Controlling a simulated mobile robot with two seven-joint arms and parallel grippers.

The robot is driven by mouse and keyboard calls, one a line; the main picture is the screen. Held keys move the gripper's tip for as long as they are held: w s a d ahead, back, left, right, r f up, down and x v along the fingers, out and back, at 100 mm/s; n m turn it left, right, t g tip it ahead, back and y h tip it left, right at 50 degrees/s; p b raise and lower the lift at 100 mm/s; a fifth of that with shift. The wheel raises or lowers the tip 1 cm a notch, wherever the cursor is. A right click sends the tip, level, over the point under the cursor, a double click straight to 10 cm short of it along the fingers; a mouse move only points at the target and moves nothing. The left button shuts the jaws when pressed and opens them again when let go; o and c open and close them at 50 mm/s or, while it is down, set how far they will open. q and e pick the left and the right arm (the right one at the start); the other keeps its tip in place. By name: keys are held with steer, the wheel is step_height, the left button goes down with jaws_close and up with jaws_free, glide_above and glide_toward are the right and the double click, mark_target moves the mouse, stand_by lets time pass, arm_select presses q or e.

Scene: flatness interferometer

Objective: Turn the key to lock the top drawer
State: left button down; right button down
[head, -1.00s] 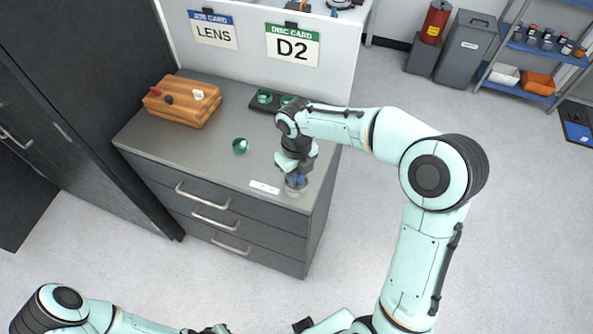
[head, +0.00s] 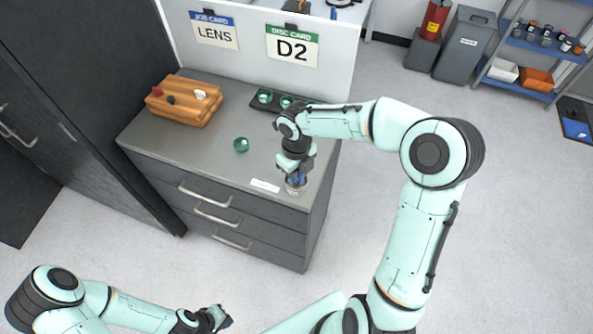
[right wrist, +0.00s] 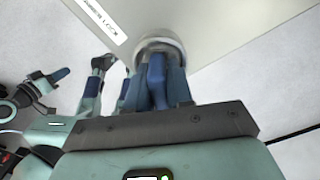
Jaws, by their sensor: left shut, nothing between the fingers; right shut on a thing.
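The grey cabinet has three drawers, and its top drawer (head: 252,207) looks closed. A round silver lock (right wrist: 170,42) sits at the front right corner of the cabinet top, beside a white label strip (head: 265,185). My right gripper (head: 296,180) points down over this corner. In the right wrist view it is shut on a blue key (right wrist: 156,78), which stands at the lock; the fingers hide part of it, and I cannot tell its turn angle. My left gripper (head: 221,319) is shut and empty, low in front of the cabinet, well away from the lock.
On the cabinet top are a green disc (head: 241,145), a wooden block (head: 184,103) with small knobs, and a dark tray (head: 264,104) with green discs. A white panel with LENS (head: 215,33) and D2 (head: 291,48) cards stands behind. Floor is clear at right.

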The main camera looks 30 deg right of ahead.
steer(key=shift+n+p, duration=0.3)
steer(key=shift+p, duration=0.05)
stand_by(0.3)
steer(key=shift+s+f+n, duration=0.1)
steer(key=shift+f+n, duration=0.05)
steer(key=shift+n, duration=0.25)
steer(key=shift+a+n, duration=0.1)
steer(key=shift+n, duration=1.1)
steer(key=shift+r, duration=0.2)
steer(key=c, duration=0.9)
jaws_free()
